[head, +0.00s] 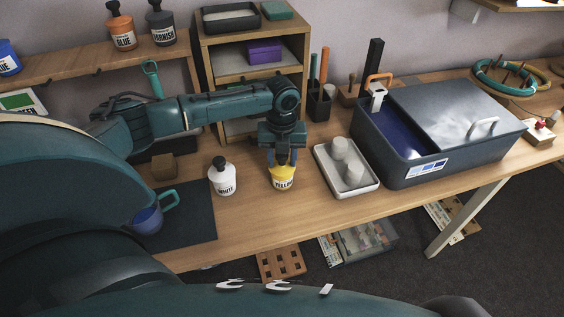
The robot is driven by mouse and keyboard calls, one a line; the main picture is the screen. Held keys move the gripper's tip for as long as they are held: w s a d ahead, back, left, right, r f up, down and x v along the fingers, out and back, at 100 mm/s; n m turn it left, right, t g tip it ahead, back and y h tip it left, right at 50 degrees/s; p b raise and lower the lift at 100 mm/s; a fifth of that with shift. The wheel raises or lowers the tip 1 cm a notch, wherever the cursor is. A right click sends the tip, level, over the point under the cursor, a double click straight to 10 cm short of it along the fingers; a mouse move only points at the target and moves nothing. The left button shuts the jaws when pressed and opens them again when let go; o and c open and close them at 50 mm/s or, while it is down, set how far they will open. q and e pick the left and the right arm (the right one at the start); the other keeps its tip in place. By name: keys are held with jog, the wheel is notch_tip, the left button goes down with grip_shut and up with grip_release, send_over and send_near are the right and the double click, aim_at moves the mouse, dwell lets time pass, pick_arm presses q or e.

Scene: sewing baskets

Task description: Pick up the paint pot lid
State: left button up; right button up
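A small pot labelled yellow (283,179) stands upright on the wooden table, near its front edge. My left gripper (282,158) points down right over the top of this pot, its fingers at the pot's upper end. The fingers and wrist hide the pot's top, so I cannot make out a lid there or whether the fingers grip it. A white pot (222,178) with a dark cap stands to the left of the yellow one. My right gripper is not in view.
A white tray (371,186) with pale cylinders lies right of the yellow pot. A large dark bin (403,172) stands further right. A blue mug (147,220) is on a dark mat (199,229) at left. A wooden shelf unit (204,62) stands behind my arm.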

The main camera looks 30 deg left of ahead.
pick_arm(q)
jog(key=c, duration=0.7)
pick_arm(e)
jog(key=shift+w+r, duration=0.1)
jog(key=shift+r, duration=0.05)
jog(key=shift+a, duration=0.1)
